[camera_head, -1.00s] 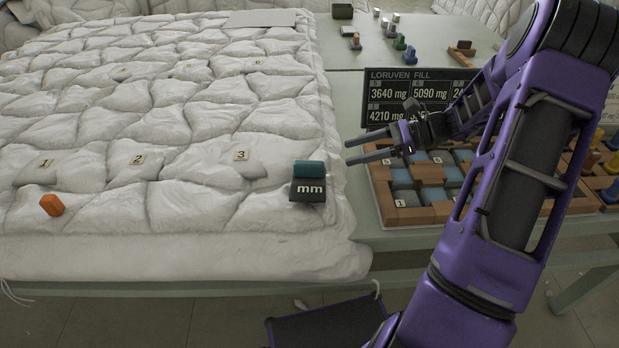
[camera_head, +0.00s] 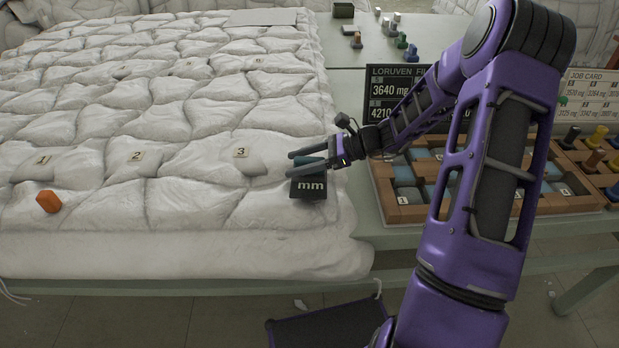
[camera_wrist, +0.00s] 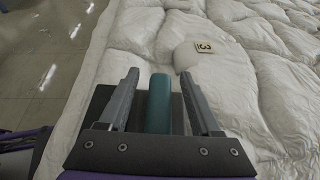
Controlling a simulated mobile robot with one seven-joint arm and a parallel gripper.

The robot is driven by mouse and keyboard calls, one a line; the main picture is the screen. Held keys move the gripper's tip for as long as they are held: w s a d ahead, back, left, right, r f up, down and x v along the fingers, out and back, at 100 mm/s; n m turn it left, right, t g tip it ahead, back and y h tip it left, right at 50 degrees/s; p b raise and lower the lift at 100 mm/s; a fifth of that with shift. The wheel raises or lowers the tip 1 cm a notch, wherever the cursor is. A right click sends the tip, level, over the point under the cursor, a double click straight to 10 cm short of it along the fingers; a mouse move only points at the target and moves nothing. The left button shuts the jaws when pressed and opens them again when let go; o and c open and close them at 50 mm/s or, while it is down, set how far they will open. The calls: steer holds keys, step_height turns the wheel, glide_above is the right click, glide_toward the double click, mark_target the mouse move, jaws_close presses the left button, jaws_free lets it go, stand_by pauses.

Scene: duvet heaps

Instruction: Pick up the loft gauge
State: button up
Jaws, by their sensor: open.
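The loft gauge (camera_head: 309,188) is a dark block marked "mm" with a teal grip on top. It rests on the white quilted duvet near its right front edge. My gripper (camera_head: 291,164) is open, with its two fingers reaching left over the gauge and hiding part of its teal top. In the wrist view the teal grip (camera_wrist: 159,103) lies between the two open fingers (camera_wrist: 158,80). The gauge's dark body shows below and left of it. I cannot tell whether either finger touches the grip.
The duvet (camera_head: 190,205) has numbered tags 1, 2 and 3 along its front. An orange block (camera_head: 48,201) lies at its front left. A wooden tray (camera_head: 405,213) of blue-grey pads stands to the right. A dark sign (camera_head: 390,90) stands behind my arm.

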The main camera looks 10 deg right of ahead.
steer(key=shift+a, duration=0.15)
jaws_close()
stand_by(1.4)
